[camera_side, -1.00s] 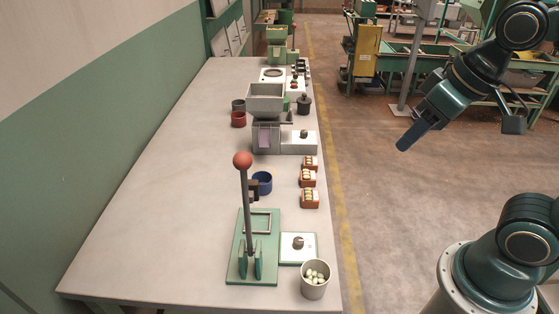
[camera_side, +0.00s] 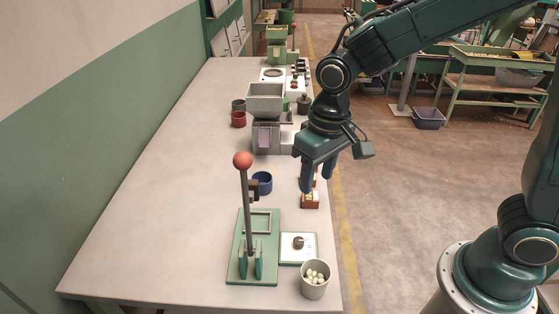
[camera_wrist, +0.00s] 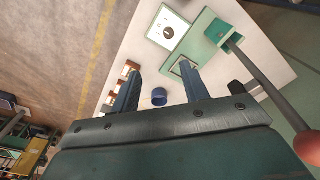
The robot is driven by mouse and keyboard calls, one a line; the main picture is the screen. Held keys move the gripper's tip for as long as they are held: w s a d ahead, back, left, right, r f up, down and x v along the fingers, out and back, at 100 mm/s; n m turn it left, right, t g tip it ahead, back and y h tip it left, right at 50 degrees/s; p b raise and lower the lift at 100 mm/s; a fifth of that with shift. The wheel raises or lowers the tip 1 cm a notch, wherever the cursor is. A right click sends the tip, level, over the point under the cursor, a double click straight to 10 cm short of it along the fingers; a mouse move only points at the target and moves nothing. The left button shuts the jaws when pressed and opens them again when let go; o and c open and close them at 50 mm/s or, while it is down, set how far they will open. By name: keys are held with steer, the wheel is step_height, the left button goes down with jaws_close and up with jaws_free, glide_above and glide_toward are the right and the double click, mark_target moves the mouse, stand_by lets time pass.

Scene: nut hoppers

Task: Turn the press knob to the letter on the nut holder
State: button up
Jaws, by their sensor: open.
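The green press (camera_side: 237,262) stands at the near end of the table, its lever upright with a red ball on top; it also shows in the wrist view (camera_wrist: 207,48). Its dark knob (camera_side: 298,242) sits on a white dial plate (camera_side: 309,254) to the right of the press; the knob is at the top of the wrist view (camera_wrist: 168,32). Marks on the dial are too small to read. The nearest nut holder (camera_side: 311,202) is an orange-brown block; others are mostly hidden behind my gripper (camera_side: 317,184). No letter is legible. My gripper is open, empty, pointing down above the holders.
A blue cup (camera_side: 262,188) stands behind the press. A grey cup (camera_side: 314,290) of pale nuts stands near the table's front right corner. A grey hopper machine (camera_side: 266,105) is farther back. The table's left side is clear.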

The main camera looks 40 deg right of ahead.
glide_above(299, 241)
steer(key=shift+g, duration=0.4)
step_height(299, 241, down, 4)
steer(key=shift+f, duration=0.1)
steer(key=shift+f, duration=6.85)
jaws_close()
